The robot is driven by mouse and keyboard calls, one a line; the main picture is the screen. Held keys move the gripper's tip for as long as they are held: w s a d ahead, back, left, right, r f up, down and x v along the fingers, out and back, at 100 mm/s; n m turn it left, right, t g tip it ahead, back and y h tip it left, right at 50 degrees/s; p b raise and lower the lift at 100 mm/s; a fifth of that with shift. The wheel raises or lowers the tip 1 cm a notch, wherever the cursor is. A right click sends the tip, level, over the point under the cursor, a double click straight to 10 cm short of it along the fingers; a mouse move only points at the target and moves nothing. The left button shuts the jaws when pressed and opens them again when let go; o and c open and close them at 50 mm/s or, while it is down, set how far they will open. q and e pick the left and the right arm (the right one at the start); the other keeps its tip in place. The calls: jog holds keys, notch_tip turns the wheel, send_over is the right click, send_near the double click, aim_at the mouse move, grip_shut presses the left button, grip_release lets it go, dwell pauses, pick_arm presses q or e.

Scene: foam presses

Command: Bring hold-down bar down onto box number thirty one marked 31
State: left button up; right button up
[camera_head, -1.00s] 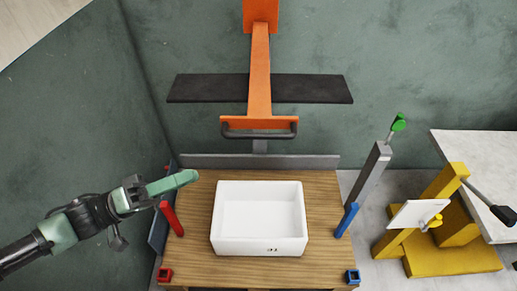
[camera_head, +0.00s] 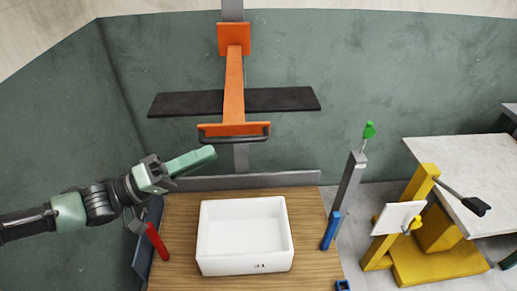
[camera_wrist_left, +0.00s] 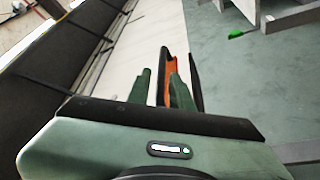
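The white open-topped foam box (camera_head: 245,237) stands upright on the wooden press table, with a small dark marking on its front that is too small to read surely. The hold-down bar, an orange arm (camera_head: 234,85) with a wide black crosspiece (camera_head: 280,99) and a dark handle (camera_head: 233,138), is raised above and behind the box. My left gripper (camera_head: 208,156) is empty, just below and in front of the handle's left end, apart from it. In the left wrist view its green fingers (camera_wrist_left: 160,88) are spread, with an orange and dark part (camera_wrist_left: 172,75) beyond. My right gripper is out of view.
A yellow stand (camera_head: 430,255) with a white plate and a pale table (camera_head: 465,170) are farther right. A grey rail (camera_head: 240,181) runs behind the box.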

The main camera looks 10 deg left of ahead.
aim_at(233, 140)
pick_arm(q)
jog(key=p+x, duration=0.2)
jog(key=x, duration=0.5)
jog(key=shift+w+a, duration=0.2)
jog(key=shift+w+d+p, duration=0.1)
jog(key=shift+d+p, duration=0.05)
jog(key=shift+p, duration=0.15)
grip_shut()
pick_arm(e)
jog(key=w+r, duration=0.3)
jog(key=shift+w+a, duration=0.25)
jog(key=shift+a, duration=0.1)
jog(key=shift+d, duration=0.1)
